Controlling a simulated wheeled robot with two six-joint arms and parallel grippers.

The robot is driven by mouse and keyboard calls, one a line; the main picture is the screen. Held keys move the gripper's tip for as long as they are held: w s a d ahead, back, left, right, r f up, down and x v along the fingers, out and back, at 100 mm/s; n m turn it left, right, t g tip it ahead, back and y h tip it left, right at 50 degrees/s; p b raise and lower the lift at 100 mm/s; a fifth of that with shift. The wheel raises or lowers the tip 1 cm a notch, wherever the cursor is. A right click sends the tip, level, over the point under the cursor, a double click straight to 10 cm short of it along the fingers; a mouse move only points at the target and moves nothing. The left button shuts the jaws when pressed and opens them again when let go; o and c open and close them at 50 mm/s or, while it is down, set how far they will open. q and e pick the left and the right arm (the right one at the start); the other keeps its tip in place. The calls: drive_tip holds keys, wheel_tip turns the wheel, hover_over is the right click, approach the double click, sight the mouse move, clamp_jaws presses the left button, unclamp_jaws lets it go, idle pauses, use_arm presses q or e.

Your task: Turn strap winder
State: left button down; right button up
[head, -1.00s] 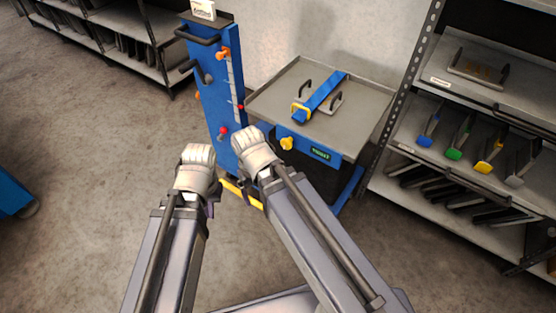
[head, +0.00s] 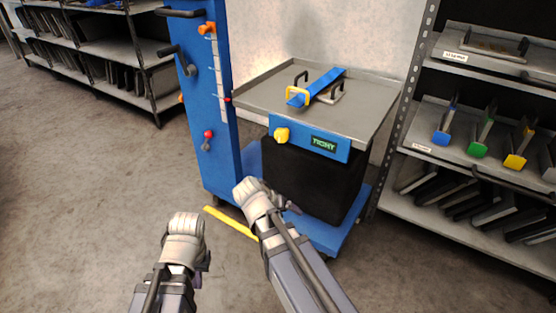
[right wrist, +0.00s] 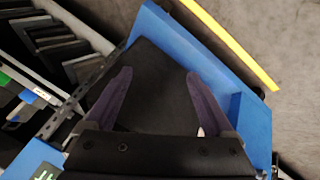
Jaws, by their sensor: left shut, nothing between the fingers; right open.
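The cart's tray holds a blue strap (head: 325,84) with a yellow buckle (head: 297,97) at its near end, lying over a plate with dark handles. A yellow knob (head: 282,135), seemingly the strap winder, sits on the blue front panel (head: 306,142) left of a green label reading TIGHT (head: 323,144). My right gripper (head: 286,206) is below the knob, apart from it, in front of the cart's black body. In the right wrist view, it (right wrist: 161,85) is open and empty. My left gripper (head: 204,262) is shut and empty, low over the floor; its fingertips are mostly hidden.
A blue column (head: 208,120) with levers and dark handles stands left of the cart. A shelf rack (head: 440,165) with coloured-handled tools stands close on the right. A yellow floor strip (head: 230,222) lies before the column. Floor at left is clear.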

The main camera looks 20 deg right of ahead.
drive_tip(key=w+a+r+m+t+h, duration=0.1)
drive_tip(key=w+r+m+t+h, duration=0.2)
drive_tip(key=r, duration=0.5)
drive_tip(key=w+a+r+m+t+h, duration=0.2)
drive_tip(key=w+r+t+h, duration=0.2)
drive_tip(key=w+r, duration=0.3)
drive_tip(key=shift+w+r+m+t+h, duration=0.15)
drive_tip(key=shift+r+m+t+h, duration=0.35)
drive_tip(key=shift+r, duration=0.45)
